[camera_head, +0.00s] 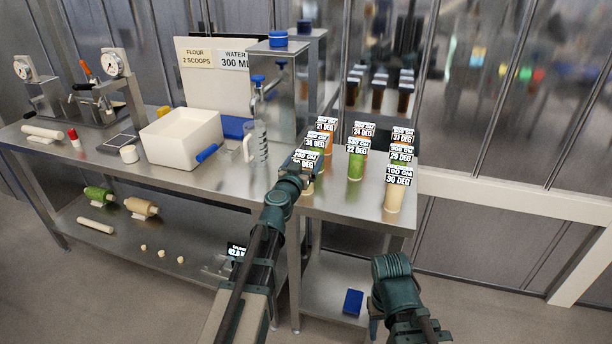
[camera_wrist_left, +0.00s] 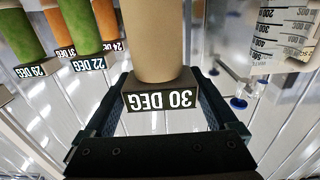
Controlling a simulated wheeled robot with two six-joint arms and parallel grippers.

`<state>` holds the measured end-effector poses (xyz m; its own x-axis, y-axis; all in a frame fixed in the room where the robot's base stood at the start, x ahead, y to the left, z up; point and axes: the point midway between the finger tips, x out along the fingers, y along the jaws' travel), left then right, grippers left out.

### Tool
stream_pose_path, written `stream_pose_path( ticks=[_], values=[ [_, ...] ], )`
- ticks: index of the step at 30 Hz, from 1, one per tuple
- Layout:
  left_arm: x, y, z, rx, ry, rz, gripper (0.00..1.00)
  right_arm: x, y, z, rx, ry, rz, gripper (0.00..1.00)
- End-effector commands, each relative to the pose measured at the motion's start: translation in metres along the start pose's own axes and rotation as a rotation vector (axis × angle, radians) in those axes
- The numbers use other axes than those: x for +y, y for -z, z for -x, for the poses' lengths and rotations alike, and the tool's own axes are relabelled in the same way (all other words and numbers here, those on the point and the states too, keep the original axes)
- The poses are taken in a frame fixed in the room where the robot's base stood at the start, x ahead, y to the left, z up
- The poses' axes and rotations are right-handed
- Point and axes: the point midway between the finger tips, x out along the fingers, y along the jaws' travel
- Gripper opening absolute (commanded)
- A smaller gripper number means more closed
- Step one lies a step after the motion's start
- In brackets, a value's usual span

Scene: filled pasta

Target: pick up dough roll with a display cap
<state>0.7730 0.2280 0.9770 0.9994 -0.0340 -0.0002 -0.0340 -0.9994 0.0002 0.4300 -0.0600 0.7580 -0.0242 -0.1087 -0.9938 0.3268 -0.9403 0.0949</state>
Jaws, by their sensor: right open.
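A beige dough roll (camera_wrist_left: 155,35) stands with its dark display cap (camera_wrist_left: 162,98) reading 30 DEG in the left wrist view, where the text is upside down. My left gripper (camera_wrist_left: 165,100) has one finger on each side of this cap, with no clear gap. In the head view my left gripper (camera_head: 298,168) is at the front left capped roll and partly hides it. Another beige roll (camera_head: 394,197), capped 100 GM 30 DEG, stands at the front right. My right gripper (camera_head: 378,318) is low, beside the table, and empty; its fingers are largely hidden.
Green roll (camera_head: 356,166) and several other capped rolls stand close by on the steel table (camera_head: 345,205). A measuring jug (camera_head: 261,145) is left of the gripper. A white bin (camera_head: 180,140) stands further left. A blue block (camera_head: 352,302) lies on the lower shelf.

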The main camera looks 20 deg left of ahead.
Motion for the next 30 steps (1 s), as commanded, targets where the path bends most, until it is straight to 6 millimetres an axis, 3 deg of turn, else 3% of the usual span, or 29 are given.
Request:
stream_pose_path(
  ticks=[1, 12, 14, 30],
  values=[
    [0.0000, -0.0001, 0.0000, 0.000, 0.000, 0.000, 0.75, 0.0000, 0.0000, 0.0000, 0.000, 0.000, 0.000, 0.50],
    [0.0000, -0.0001, 0.0000, 0.000, 0.000, 0.000, 0.08, 0.0000, 0.0000, -0.0001, 0.000, 0.000, 0.000, 0.50],
    [0.0000, -0.0001, 0.0000, 0.000, 0.000, 0.000, 0.00, 0.0000, 0.0000, -0.0001, 0.000, 0.000, 0.000, 0.50],
    [-0.0007, 0.0068, -0.0001, 0.000, 0.000, 0.000, 0.00, 0.0006, -0.0004, 0.0067, 0.000, 0.000, 0.000, 0.50]
  ],
)
